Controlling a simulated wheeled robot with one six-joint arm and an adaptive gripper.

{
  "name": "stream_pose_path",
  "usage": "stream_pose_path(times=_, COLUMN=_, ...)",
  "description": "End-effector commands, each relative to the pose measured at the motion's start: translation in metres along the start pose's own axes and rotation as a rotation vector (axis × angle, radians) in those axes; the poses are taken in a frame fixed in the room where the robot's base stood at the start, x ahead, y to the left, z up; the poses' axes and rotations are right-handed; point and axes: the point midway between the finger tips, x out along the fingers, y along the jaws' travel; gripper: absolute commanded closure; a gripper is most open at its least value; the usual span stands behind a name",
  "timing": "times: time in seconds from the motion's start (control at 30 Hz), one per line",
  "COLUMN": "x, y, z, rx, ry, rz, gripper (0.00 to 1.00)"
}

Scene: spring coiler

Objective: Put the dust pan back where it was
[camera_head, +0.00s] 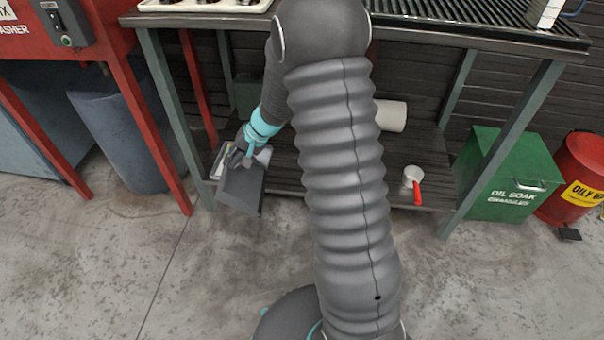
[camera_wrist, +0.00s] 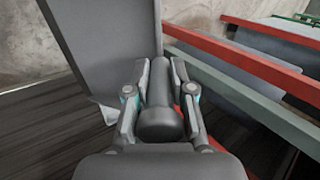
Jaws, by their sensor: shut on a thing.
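The grey dust pan (camera_head: 240,188) is in my gripper (camera_head: 246,151), at the left front of the bench's low shelf in the head view. My gripper is shut on its handle. In the wrist view my gripper (camera_wrist: 158,85) has one finger on each side of the handle (camera_wrist: 158,115), and the flat grey pan (camera_wrist: 110,45) extends beyond it. The pan hangs tilted at the shelf's front left edge. I cannot tell whether it touches the shelf.
The dark low shelf (camera_head: 290,175) holds a white cylinder (camera_head: 391,116) and a white cup-like item with a red handle (camera_head: 414,182). Green bench legs (camera_head: 172,110) and red legs (camera_head: 150,130) stand close on the left, beside a blue-grey bin (camera_head: 115,130). A green box (camera_head: 508,175) stands right.

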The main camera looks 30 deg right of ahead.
Motion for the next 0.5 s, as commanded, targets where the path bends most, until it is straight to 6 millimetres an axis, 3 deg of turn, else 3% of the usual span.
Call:
stream_pose_path(times=0.27, x=0.009, y=0.024, z=-0.001, rx=-0.401, ry=-0.239, rz=0.183, gripper=1.0)
stream_pose_path(times=0.37, x=0.007, y=0.046, z=-0.006, rx=-0.608, ry=-0.327, rz=0.268, gripper=1.0)
stream_pose_path(times=0.5, x=-0.009, y=0.095, z=-0.028, rx=-0.945, ry=-0.422, rz=0.391, gripper=1.0)
